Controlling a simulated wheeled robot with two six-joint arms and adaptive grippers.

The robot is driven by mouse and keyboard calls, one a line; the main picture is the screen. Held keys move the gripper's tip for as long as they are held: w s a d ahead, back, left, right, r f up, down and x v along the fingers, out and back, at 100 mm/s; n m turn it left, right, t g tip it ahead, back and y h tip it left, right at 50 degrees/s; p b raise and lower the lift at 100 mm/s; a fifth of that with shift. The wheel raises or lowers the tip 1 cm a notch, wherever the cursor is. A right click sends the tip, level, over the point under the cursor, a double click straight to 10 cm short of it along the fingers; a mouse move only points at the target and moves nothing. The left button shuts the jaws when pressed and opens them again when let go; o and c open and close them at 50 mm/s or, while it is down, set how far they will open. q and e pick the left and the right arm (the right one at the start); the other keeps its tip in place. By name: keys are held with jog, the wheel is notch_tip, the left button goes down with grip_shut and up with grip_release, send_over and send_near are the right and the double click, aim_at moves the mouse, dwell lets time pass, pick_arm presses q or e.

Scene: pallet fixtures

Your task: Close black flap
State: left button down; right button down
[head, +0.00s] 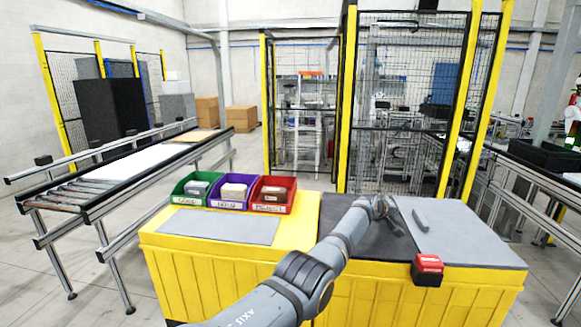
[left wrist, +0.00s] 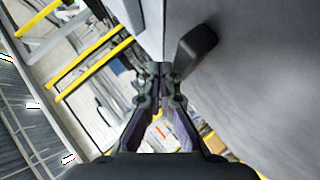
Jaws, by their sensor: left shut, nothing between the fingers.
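A yellow fixture (head: 225,262) has a flat dark panel (head: 345,215) in the middle of its top, which looks like the black flap. I cannot tell whether it is a raised or a lowered flap. To its right lies a grey panel (head: 465,240) with a dark grey bar handle (head: 420,221). My left gripper (head: 385,207) is over the far part of the dark panel, left of the handle. In the left wrist view its fingers (left wrist: 160,72) are together and empty. The handle (left wrist: 197,50) is close beside the fingertips there, apart from them. My right gripper is not in view.
Green (head: 196,189), purple (head: 231,191) and red (head: 272,194) bins with contents stand at the fixture's back left. A red-and-black block (head: 427,270) sits at the front edge. Yellow-framed mesh fencing (head: 300,110) stands behind, and a roller conveyor (head: 110,180) is at left.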

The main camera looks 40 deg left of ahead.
pick_arm(q)
jog(key=shift+f, duration=0.1)
dwell(0.5)
notch_tip(320, 180, up, 5)
jog(key=p, duration=0.5)
jog(key=shift+a, duration=0.15)
jog(key=shift+s+d+f+b, duration=0.1)
jog(key=shift+s+d+b, duration=0.15)
jog(key=shift+d+b, duration=0.15)
jog(key=s+d+r+b, duration=0.2)
jog(key=s+d+r, duration=0.1)
jog(key=s+r, duration=0.2)
jog(key=shift+s+d+r, duration=0.2)
jog(key=shift+r, duration=0.45)
